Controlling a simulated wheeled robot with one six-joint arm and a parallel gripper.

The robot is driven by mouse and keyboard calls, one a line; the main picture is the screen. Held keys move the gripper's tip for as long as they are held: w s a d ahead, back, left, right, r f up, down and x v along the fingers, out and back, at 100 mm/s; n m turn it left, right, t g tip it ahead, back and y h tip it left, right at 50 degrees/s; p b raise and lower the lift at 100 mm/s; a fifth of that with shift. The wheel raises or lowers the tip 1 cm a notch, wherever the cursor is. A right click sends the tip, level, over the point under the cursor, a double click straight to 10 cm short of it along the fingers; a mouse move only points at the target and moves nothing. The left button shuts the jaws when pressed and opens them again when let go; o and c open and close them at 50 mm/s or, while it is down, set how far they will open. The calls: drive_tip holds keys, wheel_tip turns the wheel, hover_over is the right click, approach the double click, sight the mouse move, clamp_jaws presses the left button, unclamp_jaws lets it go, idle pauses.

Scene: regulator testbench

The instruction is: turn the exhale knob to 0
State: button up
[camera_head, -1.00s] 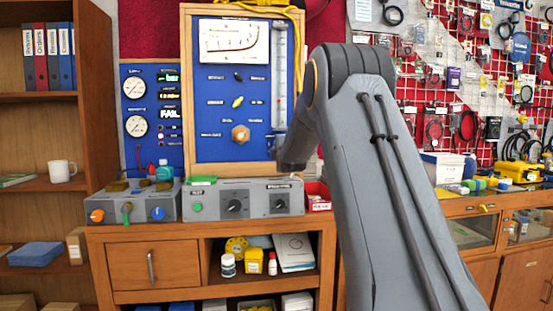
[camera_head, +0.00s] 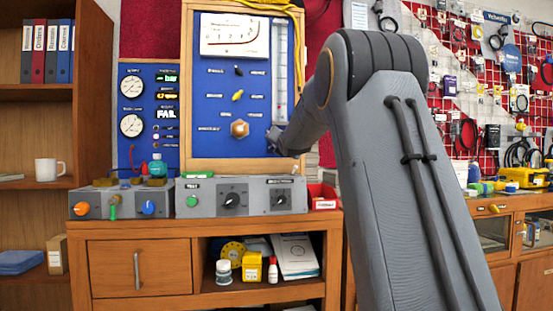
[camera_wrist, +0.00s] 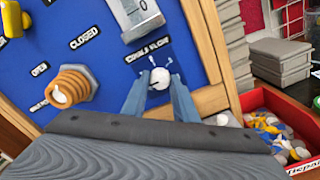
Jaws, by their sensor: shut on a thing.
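The exhale knob (camera_wrist: 161,79) is a small white round knob at the lower right of the blue panel (camera_wrist: 115,60), under a blurred label. My gripper (camera_wrist: 160,90) is shut on it, one finger on each side. In the head view my gripper (camera_head: 275,140) reaches the lower right of the panel (camera_head: 222,105), and my wrist hides the knob.
A brass hex knob (camera_wrist: 73,88) and a grey flow-tube block (camera_wrist: 136,18) are close by. The panel's wooden frame (camera_wrist: 205,40) runs just right of my fingers. Below stand grey control boxes (camera_head: 240,197) and a red bin (camera_head: 322,197).

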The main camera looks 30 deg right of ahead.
drive_tip(key=n+b, duration=0.6)
drive_tip(key=shift+f+b, duration=0.15)
drive_tip(key=shift+b, duration=0.2)
idle(0.4)
drive_tip(key=o, duration=1.1)
drive_tip(key=shift+c, duration=0.2)
drive_tip(key=shift+s, duration=0.1)
drive_tip(key=b+v, duration=0.2)
drive_tip(key=v, duration=0.5)
drive_tip(key=shift+s, duration=0.3)
